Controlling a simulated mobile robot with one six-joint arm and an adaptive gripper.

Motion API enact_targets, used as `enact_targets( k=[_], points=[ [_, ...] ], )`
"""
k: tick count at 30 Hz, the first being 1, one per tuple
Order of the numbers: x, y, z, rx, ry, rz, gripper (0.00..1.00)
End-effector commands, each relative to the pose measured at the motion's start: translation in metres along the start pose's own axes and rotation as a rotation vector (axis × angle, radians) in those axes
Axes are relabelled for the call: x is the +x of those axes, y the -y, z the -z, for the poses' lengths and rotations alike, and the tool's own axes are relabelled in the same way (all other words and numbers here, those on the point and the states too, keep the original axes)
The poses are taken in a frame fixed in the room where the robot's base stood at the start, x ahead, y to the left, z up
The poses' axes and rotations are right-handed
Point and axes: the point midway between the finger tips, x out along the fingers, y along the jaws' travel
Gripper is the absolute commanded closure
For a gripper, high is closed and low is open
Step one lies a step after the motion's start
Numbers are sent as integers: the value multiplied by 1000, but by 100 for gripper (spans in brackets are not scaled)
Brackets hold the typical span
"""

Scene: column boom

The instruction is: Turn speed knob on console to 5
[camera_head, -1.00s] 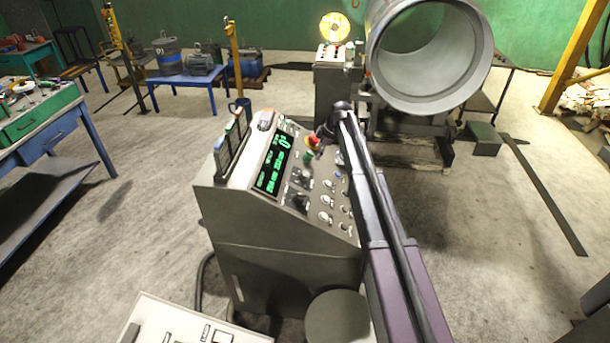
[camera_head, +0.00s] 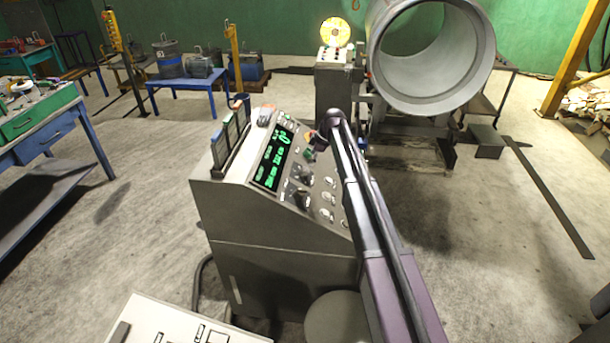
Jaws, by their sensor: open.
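The grey console (camera_head: 275,220) stands in the middle with a sloped control panel. A dark display (camera_head: 273,160) glows with green digits, too small to read surely. Two black knobs sit on the panel, an upper knob (camera_head: 306,173) and a lower knob (camera_head: 301,199). I cannot read which is the speed knob or where they point. My gripper (camera_head: 317,139) is a small dark shape at the far end of my arm, over the panel's upper right. It is open, apart from the two black knobs, and mostly hidden. My arm covers the panel's right edge.
A green button (camera_head: 309,155) and several pale switches (camera_head: 327,198) crowd the panel. A large metal pipe (camera_head: 430,95) and a pedestal with a yellow disc (camera_head: 335,32) stand behind. Open floor lies to the left.

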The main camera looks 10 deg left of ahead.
Motion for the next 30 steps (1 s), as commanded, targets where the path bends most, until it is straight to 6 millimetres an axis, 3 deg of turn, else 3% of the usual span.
enact_targets(
  k=[18, 30],
  points=[
    [54, 0, -2, 1, 0, 0, 14],
    [69, 0, -1, 1, 0, 0, 14]
  ],
)
